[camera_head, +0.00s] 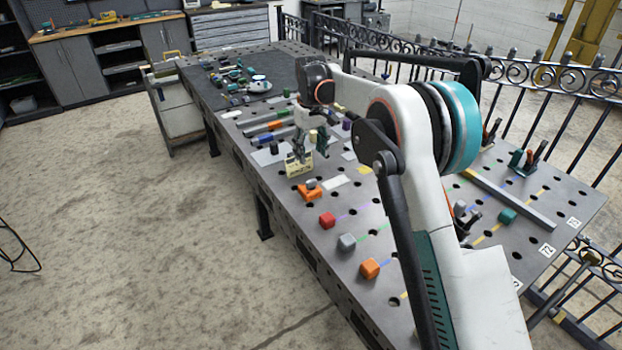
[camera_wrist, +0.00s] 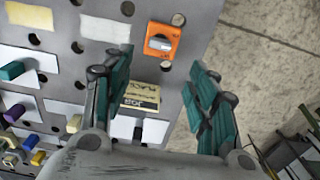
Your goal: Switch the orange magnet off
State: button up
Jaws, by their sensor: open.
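The orange magnet (camera_wrist: 162,42) is a square orange block with a grey knob on its face, near the top middle of the wrist view. Its knob lies roughly crosswise in that picture; the small marks above and below it are too small to read surely. In the head view the orange magnet (camera_head: 309,192) sits on the dark perforated table near its left edge. My gripper (camera_wrist: 161,62) is open and empty, with its teal fingers spread. In the head view my gripper (camera_head: 311,150) hangs above the table, a little beyond the magnet and apart from it.
Red (camera_head: 327,220), grey (camera_head: 347,242) and orange (camera_head: 370,268) blocks sit nearer along that edge. A black railing (camera_head: 520,75) runs along the far side.

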aim_at(311, 180)
notch_tip(311, 180, down, 12)
jog(key=b, duration=0.3)
jog(key=shift+r, duration=0.1)
jog(key=c, duration=1.1)
